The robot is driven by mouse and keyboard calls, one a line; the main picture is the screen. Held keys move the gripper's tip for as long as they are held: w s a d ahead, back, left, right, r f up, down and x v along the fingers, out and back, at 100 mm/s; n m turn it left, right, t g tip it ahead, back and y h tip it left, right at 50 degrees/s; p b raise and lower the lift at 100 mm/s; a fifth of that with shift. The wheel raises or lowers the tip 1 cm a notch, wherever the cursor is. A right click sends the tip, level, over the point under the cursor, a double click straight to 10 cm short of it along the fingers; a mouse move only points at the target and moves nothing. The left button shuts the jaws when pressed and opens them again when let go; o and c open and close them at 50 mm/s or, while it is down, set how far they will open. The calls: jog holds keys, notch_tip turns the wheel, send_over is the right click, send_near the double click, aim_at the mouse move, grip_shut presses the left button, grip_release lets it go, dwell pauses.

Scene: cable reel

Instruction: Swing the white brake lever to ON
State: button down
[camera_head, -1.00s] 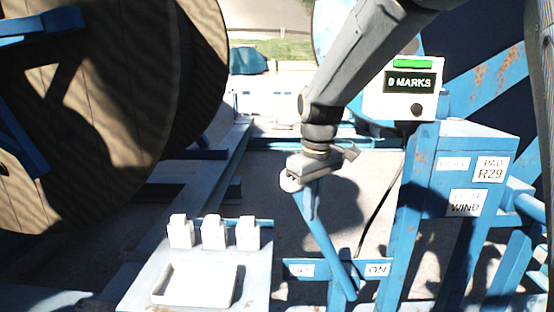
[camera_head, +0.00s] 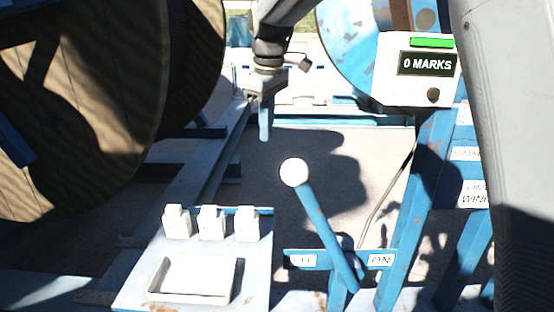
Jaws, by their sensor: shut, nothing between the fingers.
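The brake lever has a white ball knob (camera_head: 295,172) on a blue rod (camera_head: 322,225). It leans to the left at the top, and its rod crosses the blue label bar (camera_head: 345,262) between the two labels. The OFF label (camera_head: 302,260), hard to read, is at the left, and the ON label (camera_head: 380,259) at the right. The knob is on the OFF side. My gripper (camera_head: 265,136) points down, shut and empty, above and to the left of the knob. It appears apart from the lever.
A large wooden reel (camera_head: 90,110) fills the left. Several white blocks (camera_head: 210,222) stand behind a white tray (camera_head: 195,278) on a pale bench. A blue post (camera_head: 412,215) stands right of the lever.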

notch_tip(320, 180, down, 9)
jog(key=d+p, duration=0.3)
jog(key=p, duration=0.1)
jog(key=shift+s, duration=0.25)
dwell(0.4)
